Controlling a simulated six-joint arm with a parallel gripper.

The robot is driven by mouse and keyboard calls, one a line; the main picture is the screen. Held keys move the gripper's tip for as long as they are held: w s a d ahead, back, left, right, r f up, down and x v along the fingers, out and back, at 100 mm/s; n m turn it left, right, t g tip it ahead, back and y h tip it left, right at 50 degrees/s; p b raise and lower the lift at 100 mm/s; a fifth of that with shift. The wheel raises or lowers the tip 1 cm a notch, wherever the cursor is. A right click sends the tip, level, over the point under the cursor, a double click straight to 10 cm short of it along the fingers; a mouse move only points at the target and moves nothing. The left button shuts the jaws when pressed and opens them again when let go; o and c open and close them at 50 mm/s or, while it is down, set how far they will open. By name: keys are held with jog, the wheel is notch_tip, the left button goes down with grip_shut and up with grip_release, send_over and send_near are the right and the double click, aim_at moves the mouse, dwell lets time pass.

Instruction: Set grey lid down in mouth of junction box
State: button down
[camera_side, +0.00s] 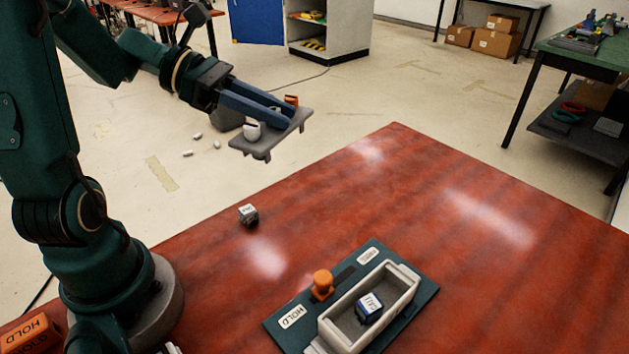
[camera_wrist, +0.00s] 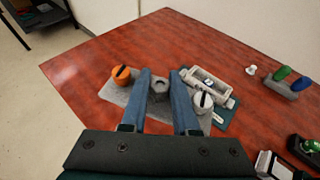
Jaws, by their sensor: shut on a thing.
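The grey lid (camera_side: 276,137) is a flat plate with an orange knob (camera_side: 291,100) and a white knob (camera_side: 251,131) on top. My gripper (camera_side: 284,112) is shut on its middle grey grip (camera_wrist: 160,88) and holds it in the air, clear of the table, tilted in the side view. The junction box (camera_side: 340,305) is a pale open-topped trough on a dark green board (camera_side: 285,328). A block marked CALL (camera_side: 369,307) lies inside it. The lid is well above and behind the box in the side view. In the wrist view the lid's white knob partly covers the box (camera_wrist: 208,83).
An orange knob (camera_side: 322,284) stands on the board beside the box, between HOLD and another label. A small pale-topped block (camera_side: 249,215) lies on the red table (camera_side: 440,230). An orange HOLD block (camera_side: 30,336) sits near my base. Blue and green handles (camera_wrist: 290,80) stand right in the wrist view.

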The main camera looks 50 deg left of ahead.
jog(key=shift+d, duration=0.1)
jog(key=shift+s+d+r+m+g, duration=0.15)
jog(key=shift+s+m+g, duration=0.1)
jog(key=shift+m+g, duration=0.05)
jog(key=s+d+f+m+g+h, duration=0.2)
jog(key=s+d+m+g, duration=0.5)
jog(key=d+m+g, duration=0.45)
jog(key=s+d+f+m+g+y, duration=0.2)
jog(key=s+d+f+m+g, duration=0.1)
jog(key=s, duration=0.3)
jog(key=s+d+f+m+g+y, duration=0.3)
jog(key=s+d+f, duration=0.1)
jog(key=s, duration=0.3)
jog(key=s+d+f+m+g+y, duration=0.3)
jog(key=s+d+m, duration=0.1)
jog(key=s, duration=0.3)
jog(key=shift+d+f, duration=0.35)
jog(key=shift+d, duration=0.15)
jog(key=shift+s+d+f, duration=0.1)
jog(key=shift+f, duration=2)
jog(key=shift+f, duration=0.1)
